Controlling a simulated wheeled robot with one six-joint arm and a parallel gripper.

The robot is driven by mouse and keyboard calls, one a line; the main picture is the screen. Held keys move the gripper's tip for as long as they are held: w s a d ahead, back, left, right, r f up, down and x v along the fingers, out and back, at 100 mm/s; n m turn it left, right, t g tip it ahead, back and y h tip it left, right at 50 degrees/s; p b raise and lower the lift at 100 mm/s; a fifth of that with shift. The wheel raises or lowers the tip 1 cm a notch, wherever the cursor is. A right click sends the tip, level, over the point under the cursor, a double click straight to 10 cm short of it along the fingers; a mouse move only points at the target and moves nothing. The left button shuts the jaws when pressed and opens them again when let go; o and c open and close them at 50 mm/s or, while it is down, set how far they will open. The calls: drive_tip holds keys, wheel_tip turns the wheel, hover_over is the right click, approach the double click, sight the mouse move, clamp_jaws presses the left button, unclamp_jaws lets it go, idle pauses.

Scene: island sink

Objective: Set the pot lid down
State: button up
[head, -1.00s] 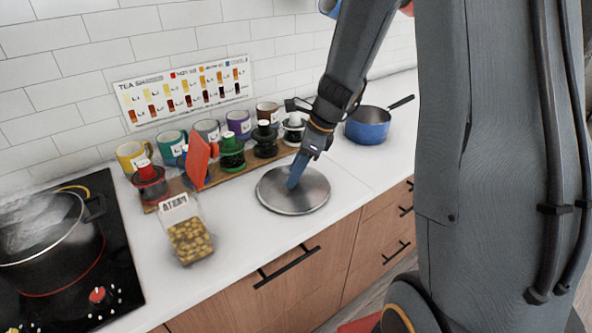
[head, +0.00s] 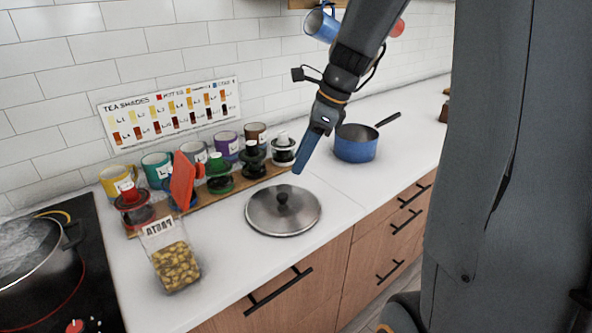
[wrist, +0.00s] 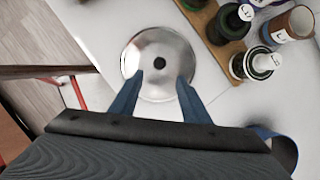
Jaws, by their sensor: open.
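The pot lid (head: 262,216) is a round steel disc with a black knob. It lies flat on the white counter, knob up, in front of the row of tea jars. In the wrist view the lid (wrist: 148,45) is seen from above with its knob in the middle. My gripper (head: 299,170) is above and to the right of the lid, clear of the knob. In the wrist view its two blue fingers (wrist: 160,76) are spread apart with nothing between them.
A steaming pot (head: 35,262) stands on the black cooktop (head: 95,290) at left. A blue saucepan (head: 356,148) stands at right.

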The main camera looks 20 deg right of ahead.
drive_tip(key=s+a+f+n+h, duration=0.2)
drive_tip(key=s+f+n, duration=0.2)
drive_tip(key=s+n, duration=0.3)
drive_tip(key=s+a+f+n+h, duration=0.2)
drive_tip(key=s+f+n, duration=0.3)
drive_tip(key=n, duration=1.1)
drive_tip(key=shift+s+a+f+g, duration=0.3)
drive_tip(key=shift+s+a, duration=0.1)
drive_tip(key=shift+s, duration=0.95)
